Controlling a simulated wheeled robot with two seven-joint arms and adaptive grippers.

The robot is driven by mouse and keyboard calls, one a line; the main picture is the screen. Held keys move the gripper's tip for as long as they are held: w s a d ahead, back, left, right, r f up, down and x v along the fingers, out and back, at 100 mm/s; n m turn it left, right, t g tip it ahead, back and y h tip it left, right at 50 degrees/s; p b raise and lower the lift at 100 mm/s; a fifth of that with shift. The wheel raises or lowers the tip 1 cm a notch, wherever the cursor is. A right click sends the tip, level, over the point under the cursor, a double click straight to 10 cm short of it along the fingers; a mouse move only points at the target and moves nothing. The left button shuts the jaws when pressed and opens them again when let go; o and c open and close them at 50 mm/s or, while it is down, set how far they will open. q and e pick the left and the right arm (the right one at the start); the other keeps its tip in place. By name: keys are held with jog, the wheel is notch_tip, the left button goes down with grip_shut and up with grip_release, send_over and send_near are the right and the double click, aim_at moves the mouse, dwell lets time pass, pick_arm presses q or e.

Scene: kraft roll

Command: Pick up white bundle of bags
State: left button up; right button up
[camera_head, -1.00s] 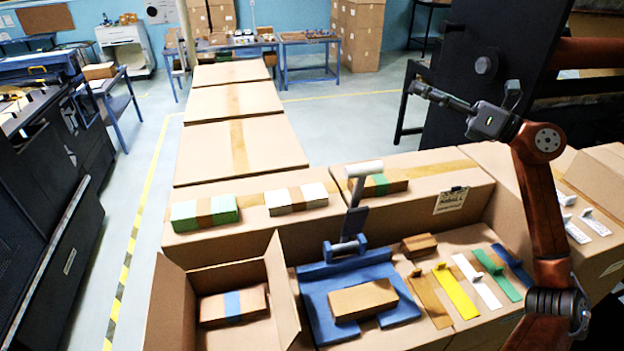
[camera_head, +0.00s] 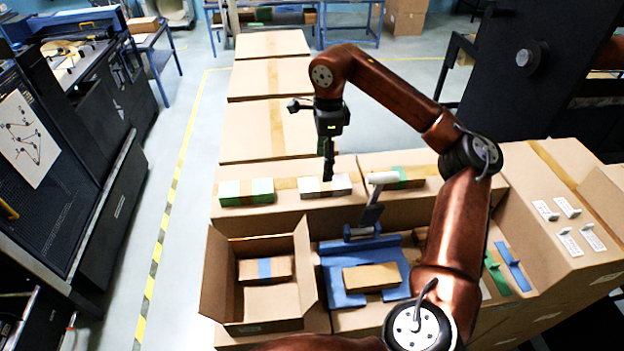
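The white bundle of bags (camera_head: 343,184), with a brown band round its middle, lies on the cardboard boxes behind the work area, between a green bundle (camera_head: 262,190) on the left and another green-ended bundle (camera_head: 408,178) on the right. My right gripper (camera_head: 328,177) points straight down at the white bundle, its fingertips over or close to the brown band. The fingers look narrow from this side, so I cannot tell their gap or whether they touch the bundle. My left gripper is out of view.
An open carton (camera_head: 216,275) holds a brown bundle with a blue band. A blue fixture (camera_head: 333,287) with a brown bundle (camera_head: 371,277) on it and an upright lever (camera_head: 372,207) stands right of it. My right arm hides part of the coloured strips.

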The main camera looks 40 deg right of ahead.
aim_at(324, 186)
notch_tip(324, 186, down, 2)
jog(key=shift+s+d+f, duration=0.1)
jog(key=shift+f, duration=0.05)
notch_tip(324, 186, down, 5)
jog(key=p, duration=0.2)
jog(key=shift+s+p, duration=0.15)
jog(key=shift+p, duration=0.15)
jog(key=shift+f, duration=0.25)
jog(key=shift+c, duration=0.5)
jog(key=c, duration=1.2)
